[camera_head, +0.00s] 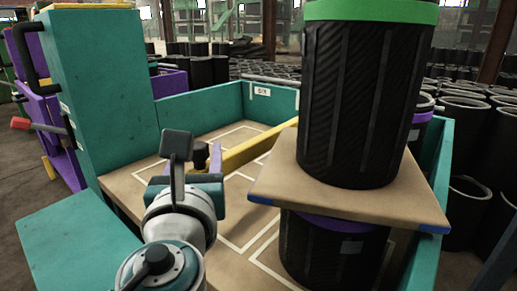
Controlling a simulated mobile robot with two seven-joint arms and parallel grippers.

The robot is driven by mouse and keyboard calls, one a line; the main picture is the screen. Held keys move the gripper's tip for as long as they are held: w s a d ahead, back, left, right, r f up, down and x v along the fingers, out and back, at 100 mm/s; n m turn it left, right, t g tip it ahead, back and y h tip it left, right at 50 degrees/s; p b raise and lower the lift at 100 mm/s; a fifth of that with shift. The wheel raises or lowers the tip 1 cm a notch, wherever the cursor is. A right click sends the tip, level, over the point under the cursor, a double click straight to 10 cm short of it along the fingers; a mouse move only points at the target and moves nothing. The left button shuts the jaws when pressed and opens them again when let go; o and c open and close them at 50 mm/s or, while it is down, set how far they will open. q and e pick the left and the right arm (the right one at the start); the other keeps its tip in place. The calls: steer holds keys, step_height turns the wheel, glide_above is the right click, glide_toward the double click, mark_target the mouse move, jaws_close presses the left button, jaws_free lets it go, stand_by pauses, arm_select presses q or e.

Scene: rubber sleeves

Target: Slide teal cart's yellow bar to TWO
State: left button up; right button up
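The teal cart (200,107) has a tan floor with white outlined rectangles. The yellow bar (255,150) lies across it, running from beside my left gripper back to the right. My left gripper (190,152) is over the cart floor, near the bar's near end, where dark and purple parts show. I cannot tell whether it touches the bar or how its fingers stand. A white label (262,91) on the back wall seems to read SIX. I see no label TWO. My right gripper is not in view.
A large black sleeve with a green band (355,100) stands on the tan board (285,185), above another black sleeve with a purple band (330,250) at the cart's right. A tall teal block (100,90) stands at left. Many black sleeves fill the floor beyond.

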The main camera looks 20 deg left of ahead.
arm_select(q)
steer(key=shift+o, duration=0.9)
steer(key=p+v, duration=0.2)
steer(key=v, duration=0.8)
steer(key=shift+p, duration=0.3)
